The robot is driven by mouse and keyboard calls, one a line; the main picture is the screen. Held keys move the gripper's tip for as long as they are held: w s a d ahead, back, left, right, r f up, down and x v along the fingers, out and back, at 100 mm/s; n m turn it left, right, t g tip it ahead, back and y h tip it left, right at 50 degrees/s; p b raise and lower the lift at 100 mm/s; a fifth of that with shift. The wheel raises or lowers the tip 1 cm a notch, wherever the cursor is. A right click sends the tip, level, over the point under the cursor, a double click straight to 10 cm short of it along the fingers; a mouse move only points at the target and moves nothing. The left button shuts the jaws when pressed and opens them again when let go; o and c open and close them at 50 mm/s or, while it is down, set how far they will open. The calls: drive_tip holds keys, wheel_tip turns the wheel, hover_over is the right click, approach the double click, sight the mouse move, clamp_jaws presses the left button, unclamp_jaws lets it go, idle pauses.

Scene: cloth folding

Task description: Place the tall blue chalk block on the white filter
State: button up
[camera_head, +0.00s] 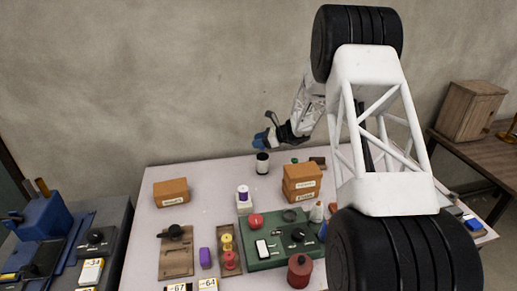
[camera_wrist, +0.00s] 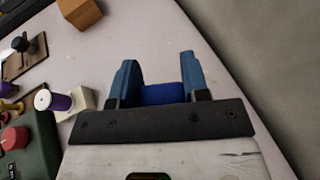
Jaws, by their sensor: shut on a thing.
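My gripper (camera_head: 264,134) is raised above the far edge of the table in the head view. In the wrist view its two blue fingers (camera_wrist: 159,76) are shut on a dark blue block (camera_wrist: 160,94), which I take as the chalk block. Only part of the block shows between the fingers, so its full height is hidden. A pale white block (camera_head: 243,209) stands near the middle of the table, by a purple cylinder with a white top (camera_head: 243,193). I cannot tell for sure whether this white block is the filter. The gripper is well apart from it.
A black cylinder with a white top (camera_head: 262,164) stands near the far edge below my gripper. Orange-brown boxes (camera_head: 171,191) (camera_head: 301,183) stand left and right. A green board (camera_head: 272,263) with several parts lies in front. Pale table around the left box is clear.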

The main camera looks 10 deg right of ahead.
sight(259, 155)
drive_tip(key=shift+f, duration=1.75)
drive_tip(key=shift+f, duration=0.1)
drive_tip(key=o, duration=0.9)
drive_tip(key=v, duration=1.2)
drive_tip(key=shift+s, duration=0.1)
